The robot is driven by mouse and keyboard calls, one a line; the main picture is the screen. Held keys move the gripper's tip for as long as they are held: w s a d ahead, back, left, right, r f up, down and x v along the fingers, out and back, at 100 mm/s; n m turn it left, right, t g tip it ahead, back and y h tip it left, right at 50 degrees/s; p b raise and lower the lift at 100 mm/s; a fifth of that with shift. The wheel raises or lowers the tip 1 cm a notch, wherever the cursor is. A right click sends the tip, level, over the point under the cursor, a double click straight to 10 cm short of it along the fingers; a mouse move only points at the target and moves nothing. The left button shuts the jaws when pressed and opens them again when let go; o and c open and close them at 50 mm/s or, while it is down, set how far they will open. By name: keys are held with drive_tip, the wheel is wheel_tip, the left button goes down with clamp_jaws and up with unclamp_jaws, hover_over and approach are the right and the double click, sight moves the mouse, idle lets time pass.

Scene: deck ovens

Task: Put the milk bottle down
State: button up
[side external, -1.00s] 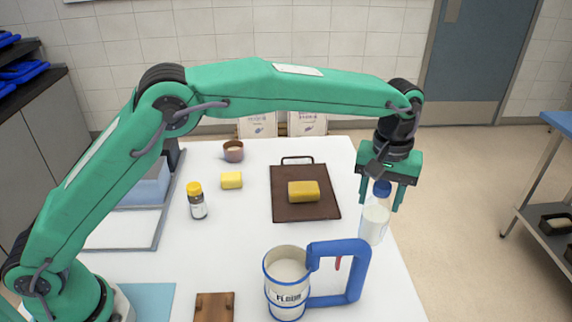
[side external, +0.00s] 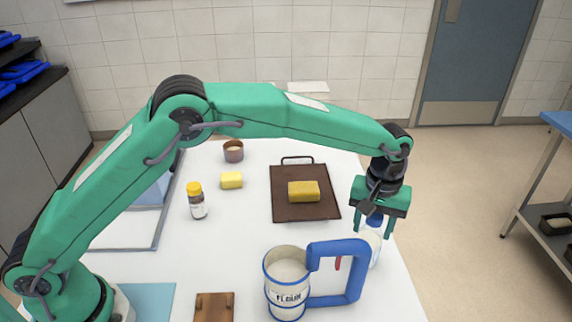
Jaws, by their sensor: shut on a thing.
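The milk bottle (side external: 376,246) is clear with white contents and a blue cap. It is upright near the right edge of the white table (side external: 235,245). My gripper (side external: 373,230) points down and is shut on the bottle near its cap, with one finger on either side. The bottle's lower part is partly hidden behind the blue handle of the flour container. I cannot tell whether its base touches the table.
The flour container (side external: 287,295) with its big blue handle (side external: 355,280) stands just in front of the bottle. A dark tray (side external: 290,212) with a yellow block (side external: 304,191) lies to the left. A yellow-capped jar (side external: 197,205), butter (side external: 231,180) and brown cup (side external: 233,151) stand farther left.

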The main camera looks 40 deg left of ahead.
drive_tip(key=shift+f, duration=0.15)
drive_tip(key=o, duration=1.4)
wheel_tip(320, 180, up, 12)
drive_tip(key=shift+r, duration=0.1)
drive_tip(key=shift+r, duration=0.1)
idle(0.4)
